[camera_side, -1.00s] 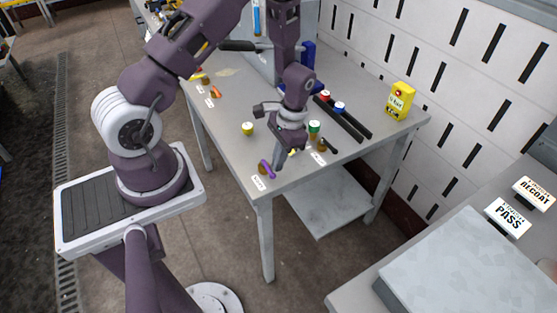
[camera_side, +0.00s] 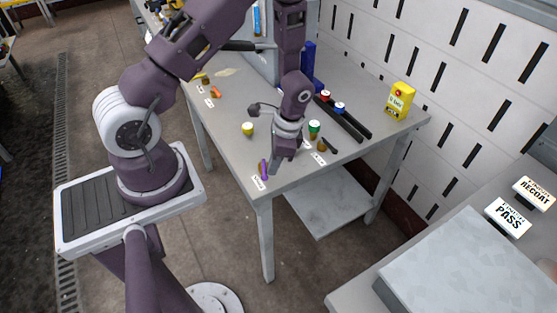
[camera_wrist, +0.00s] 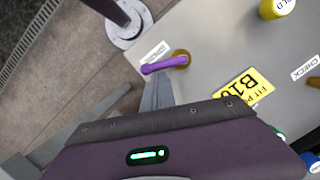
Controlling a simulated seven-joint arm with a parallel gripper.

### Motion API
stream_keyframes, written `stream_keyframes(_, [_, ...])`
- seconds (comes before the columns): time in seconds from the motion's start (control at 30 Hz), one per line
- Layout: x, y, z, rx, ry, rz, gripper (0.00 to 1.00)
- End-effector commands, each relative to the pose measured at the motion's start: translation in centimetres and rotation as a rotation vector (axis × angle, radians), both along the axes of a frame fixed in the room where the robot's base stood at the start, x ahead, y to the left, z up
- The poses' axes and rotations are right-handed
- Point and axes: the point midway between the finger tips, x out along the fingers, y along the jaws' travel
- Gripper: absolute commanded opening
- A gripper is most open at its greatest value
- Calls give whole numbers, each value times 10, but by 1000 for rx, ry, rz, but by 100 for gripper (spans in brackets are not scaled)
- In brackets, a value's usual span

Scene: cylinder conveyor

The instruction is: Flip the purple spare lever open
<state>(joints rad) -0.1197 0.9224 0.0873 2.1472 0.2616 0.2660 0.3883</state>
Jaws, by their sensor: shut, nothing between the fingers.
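The purple spare lever (camera_side: 264,170) is a short bar at the table's front corner, beside a small white label (camera_side: 258,183). In the wrist view the lever (camera_wrist: 165,64) lies across the picture, its right end on a round brass-coloured base (camera_wrist: 182,55). My gripper (camera_side: 273,168) points down just right of the lever in the side view. In the wrist view the fingers (camera_wrist: 157,92) are together and empty, with their tips right at the lever's lower side. They look in contact or nearly so; the exact gap cannot be told.
A yellow-topped cylinder (camera_side: 248,129) and a green-topped one (camera_side: 314,127) stand near my gripper. A yellow plate (camera_wrist: 245,88) lies beside the fingers in the wrist view. Dark rails (camera_side: 345,120) and a yellow box (camera_side: 399,99) are farther back. The table's edge is close to the lever.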

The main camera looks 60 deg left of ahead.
Motion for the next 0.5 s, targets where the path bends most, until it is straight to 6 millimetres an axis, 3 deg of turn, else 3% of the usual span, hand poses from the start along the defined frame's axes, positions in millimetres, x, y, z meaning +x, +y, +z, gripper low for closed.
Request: stream_keyframes(0.5, [-24, 2, 0, 0, 3, -490, 0])
